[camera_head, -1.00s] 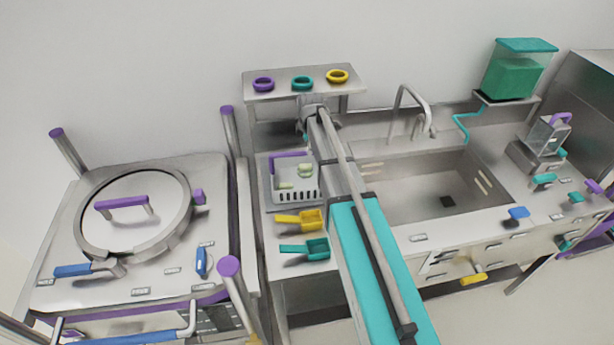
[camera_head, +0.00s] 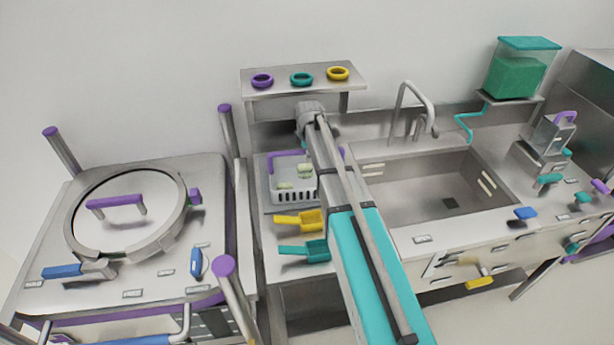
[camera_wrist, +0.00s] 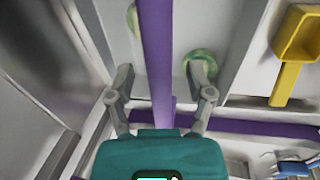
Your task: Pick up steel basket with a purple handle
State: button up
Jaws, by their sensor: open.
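The steel basket (camera_head: 283,196) stands on the counter left of the sink in the head view, partly covered by my arm. Its purple handle (camera_head: 284,154) shows at the top, and pale green pieces lie inside. In the wrist view the purple handle (camera_wrist: 154,50) runs up the picture between the two fingers of my gripper (camera_wrist: 165,93). The fingers are open, one on each side of the bar. Whether they touch it, I cannot tell. In the head view the fingers are hidden behind my arm.
A shelf with purple, teal and yellow rings (camera_head: 302,79) stands behind the basket. Yellow (camera_head: 300,220) and teal (camera_head: 305,250) scoops lie in front. The sink (camera_head: 420,190) is to the right, a round-lidded cooker (camera_head: 125,212) to the left.

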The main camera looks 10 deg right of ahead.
jog(key=shift+c, duration=0.3)
grip_shut()
jog(key=shift+r, duration=0.2)
dwell(0.4)
notch_tip(320, 180, up, 3)
jog(key=p, duration=0.3)
jog(key=shift+f, duration=0.15)
jog(key=s+d+r+p, duration=0.6)
jog(key=s+r+p, duration=0.4)
jog(key=s, duration=0.2)
jog(key=shift+s+d, duration=0.15)
jog(key=shift+d, duration=0.25)
dwell(0.6)
